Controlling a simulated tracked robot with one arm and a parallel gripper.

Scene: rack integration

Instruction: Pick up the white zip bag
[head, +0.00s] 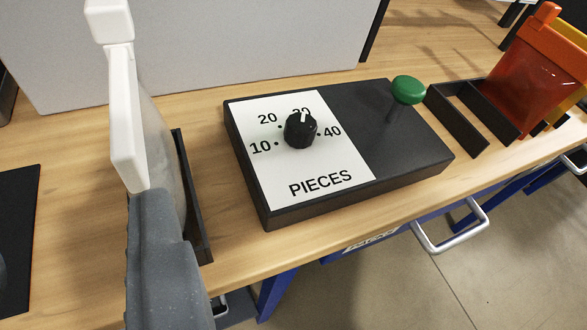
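The white zip bag stands upright at the left of the head view, seen almost edge-on. Its white top strip (125,120) has a tab on its upper end, and its clear side (160,130) shows behind the strip. A black holder (192,195) is at its lower right; the bag's bottom is hidden. A grey finger of my gripper (155,205) rises from the bottom edge and overlaps the lower end of the strip. Only this finger is distinguishable, so I cannot tell whether it touches or grips the bag.
A black box (420,150) with a PIECES dial (300,129) and green knob (408,90) stands in the middle. At right, a red bag (535,80) with an orange strip stands by black holders (470,115). A grey panel (230,45) is behind. Drawer handles (455,235) jut below the bench edge.

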